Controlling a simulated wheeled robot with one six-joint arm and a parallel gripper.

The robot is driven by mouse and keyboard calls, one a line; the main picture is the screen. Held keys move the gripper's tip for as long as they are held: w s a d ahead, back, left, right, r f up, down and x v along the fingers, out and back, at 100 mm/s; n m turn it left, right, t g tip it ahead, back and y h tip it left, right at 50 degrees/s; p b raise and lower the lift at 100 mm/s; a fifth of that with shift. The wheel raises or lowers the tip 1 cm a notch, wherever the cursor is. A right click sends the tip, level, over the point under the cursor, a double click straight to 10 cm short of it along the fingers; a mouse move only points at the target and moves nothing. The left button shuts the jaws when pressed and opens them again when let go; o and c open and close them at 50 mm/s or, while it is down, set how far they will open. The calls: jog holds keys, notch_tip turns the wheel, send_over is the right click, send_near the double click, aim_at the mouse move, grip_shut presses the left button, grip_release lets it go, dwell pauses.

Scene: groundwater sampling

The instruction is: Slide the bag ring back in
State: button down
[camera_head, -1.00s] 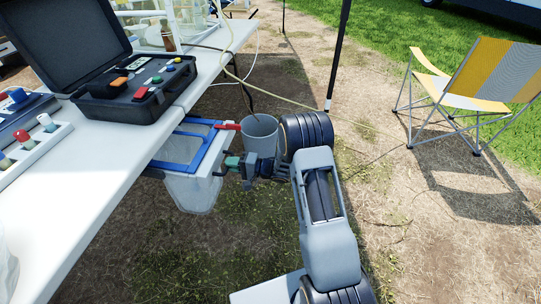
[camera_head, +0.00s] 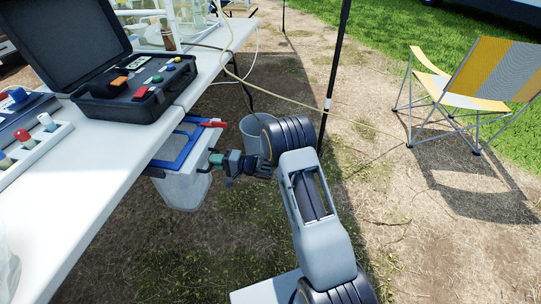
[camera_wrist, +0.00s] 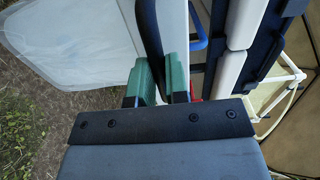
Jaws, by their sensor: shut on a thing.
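The bag ring (camera_head: 181,150) is a blue rectangular frame at the table's side edge, with a pale translucent bag (camera_head: 183,191) hanging below it. Part of the ring is hidden under the tabletop. My gripper (camera_head: 215,160) is at the ring's outer right side. In the wrist view its green-padded fingers (camera_wrist: 158,82) are shut on the ring's dark curved handle (camera_wrist: 150,32). The bag (camera_wrist: 75,35) hangs at the upper left there, and a bit of the blue frame shows at the top.
The white table (camera_head: 100,165) carries an open black case (camera_head: 135,92) and a rack of coloured-cap vials (camera_head: 35,140). A red lever (camera_head: 212,124) sits by the ring's far corner. A dark pole (camera_head: 335,75) and folding chair (camera_head: 470,85) are to the right.

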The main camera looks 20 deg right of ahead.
aim_at(203, 159)
jog(key=shift+x, duration=2.85)
jog(key=c, duration=1)
grip_release()
jog(key=shift+c, duration=0.2)
jog(key=shift+d, duration=0.1)
jog(key=p+v, duration=0.3)
jog(key=v, duration=1)
jog(key=shift+s+d, duration=0.2)
